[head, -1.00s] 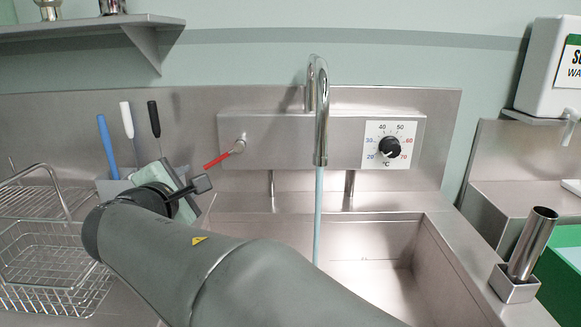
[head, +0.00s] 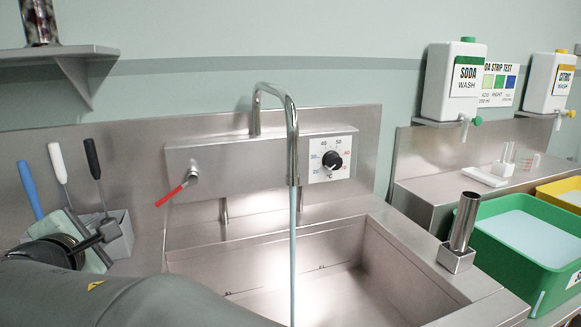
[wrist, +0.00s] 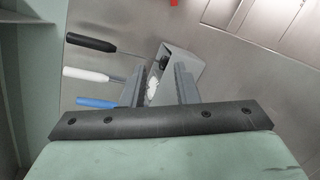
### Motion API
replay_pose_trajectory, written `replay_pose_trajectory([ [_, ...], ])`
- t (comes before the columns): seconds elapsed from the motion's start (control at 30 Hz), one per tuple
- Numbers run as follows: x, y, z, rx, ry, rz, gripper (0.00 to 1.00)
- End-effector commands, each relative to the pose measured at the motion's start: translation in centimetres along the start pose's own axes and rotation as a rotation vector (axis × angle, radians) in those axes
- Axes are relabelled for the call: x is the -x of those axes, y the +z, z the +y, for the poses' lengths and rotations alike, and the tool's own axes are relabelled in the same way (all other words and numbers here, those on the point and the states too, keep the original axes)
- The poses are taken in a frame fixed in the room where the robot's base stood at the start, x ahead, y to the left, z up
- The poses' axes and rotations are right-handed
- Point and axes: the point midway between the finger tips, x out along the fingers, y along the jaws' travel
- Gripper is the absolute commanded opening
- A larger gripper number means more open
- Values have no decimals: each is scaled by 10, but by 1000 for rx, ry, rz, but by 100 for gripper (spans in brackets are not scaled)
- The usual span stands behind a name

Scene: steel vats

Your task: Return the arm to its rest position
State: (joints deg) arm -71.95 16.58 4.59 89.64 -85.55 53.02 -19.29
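My arm reaches in from the lower left of the head view, with my gripper (head: 103,236) in front of the steel back panel beside a grey tool holder (head: 122,240). In the wrist view my gripper (wrist: 160,80) has its two dark fingers apart, with nothing held between them. The grey holder (wrist: 188,62) shows behind the fingers. Black (wrist: 90,42), white (wrist: 85,74) and blue (wrist: 95,102) handles stick out of it towards the left. Whether the fingers touch the holder I cannot tell.
Water runs from the curved tap (head: 292,130) into the steel sink (head: 320,280). A red lever (head: 172,195) and temperature dial (head: 332,161) sit on the panel. A steel tube (head: 465,222) in its stand and a green tub (head: 480,255) are at right, below a soda bottle (head: 452,85).

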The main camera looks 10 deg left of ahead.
Motion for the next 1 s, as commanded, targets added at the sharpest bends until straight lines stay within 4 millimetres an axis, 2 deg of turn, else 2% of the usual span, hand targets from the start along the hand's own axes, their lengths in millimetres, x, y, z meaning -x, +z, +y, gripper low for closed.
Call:
replay_pose_trajectory([
  [0.03,-5,15,-5,-20,-29,-14,27],
  [0.17,-15,47,-26,-75,-109,-44,27],
  [0.37,-26,111,-69,-199,-265,-116,27],
  [0.47,-26,156,-103,-300,-377,-174,27],
  [0.57,-14,214,-148,-449,-522,-259,27],
  [0.6,-6,236,-169,-519,-584,-299,27],
  [0.67,11,267,-199,-633,-676,-363,27],
  [0.7,25,286,-219,-715,-736,-408,27],
  [0.77,50,311,-249,-847,-826,-481,27],
  [0.8,70,326,-268,-944,-884,-534,27],
  [0.87,103,343,-295,-1104,-968,-619,27],
  [0.9,126,351,-311,-1217,-1020,-679,27],
  [1.0,183,359,-342,-1510,-1127,-827,27],
])
